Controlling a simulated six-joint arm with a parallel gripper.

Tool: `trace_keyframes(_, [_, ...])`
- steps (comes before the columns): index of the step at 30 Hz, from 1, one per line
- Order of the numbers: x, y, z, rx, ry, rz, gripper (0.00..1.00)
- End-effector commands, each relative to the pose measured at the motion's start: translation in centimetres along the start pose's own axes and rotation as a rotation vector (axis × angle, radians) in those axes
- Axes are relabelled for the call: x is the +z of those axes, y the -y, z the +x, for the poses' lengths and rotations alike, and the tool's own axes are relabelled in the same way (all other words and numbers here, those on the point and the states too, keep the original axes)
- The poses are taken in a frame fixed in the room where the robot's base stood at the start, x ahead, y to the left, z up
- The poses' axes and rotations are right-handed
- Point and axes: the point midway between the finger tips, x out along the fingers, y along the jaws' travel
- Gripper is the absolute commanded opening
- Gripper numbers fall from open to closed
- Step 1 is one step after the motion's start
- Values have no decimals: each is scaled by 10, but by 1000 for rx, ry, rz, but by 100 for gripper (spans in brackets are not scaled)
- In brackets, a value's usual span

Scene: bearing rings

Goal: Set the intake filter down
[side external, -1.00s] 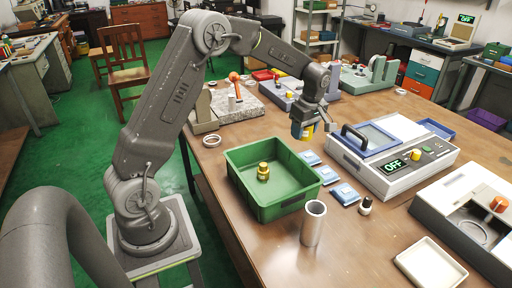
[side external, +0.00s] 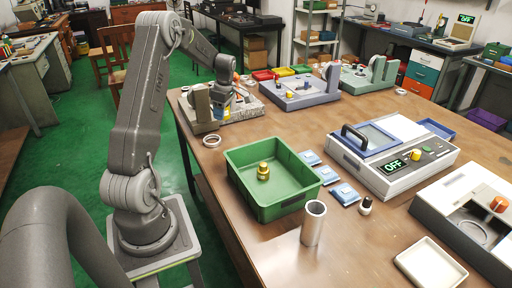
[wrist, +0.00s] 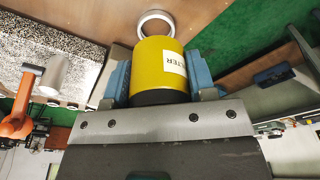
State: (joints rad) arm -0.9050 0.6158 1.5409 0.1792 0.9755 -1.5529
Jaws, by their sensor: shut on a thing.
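The intake filter (wrist: 160,65) is a yellow cylinder with a dark end and a white label whose visible letters end in "TER". It fills the space between the blue jaws of my gripper (wrist: 158,75) in the wrist view. In the side view my gripper (side external: 222,98) points down over the speckled stone plate area at the back left of the table.
The speckled plate (wrist: 40,42) carries a grey cylinder (wrist: 57,74). A pale ring (wrist: 157,20) lies on the bench just beyond the filter; the side view also shows a ring (side external: 211,140). A green bin (side external: 243,193) with a yellow part (side external: 263,172) stands in front.

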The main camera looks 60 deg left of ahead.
Motion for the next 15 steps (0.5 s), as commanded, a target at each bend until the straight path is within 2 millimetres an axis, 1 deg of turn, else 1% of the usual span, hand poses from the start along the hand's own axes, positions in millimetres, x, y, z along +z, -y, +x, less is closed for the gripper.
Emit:
trace_keyframes(1, [1, 0, 10, -3, 0, 1, 26])
trace_keyframes(2, [2, 0, 13, -3, 0, 1, 26])
trace_keyframes(5, [5, -1, 22, 0, 0, 2, 26])
trace_keyframes(8, [17, -5, 29, 0, 0, 4, 26])
trace_keyframes(15, [68, -25, 52, 0, 0, 6, 26])
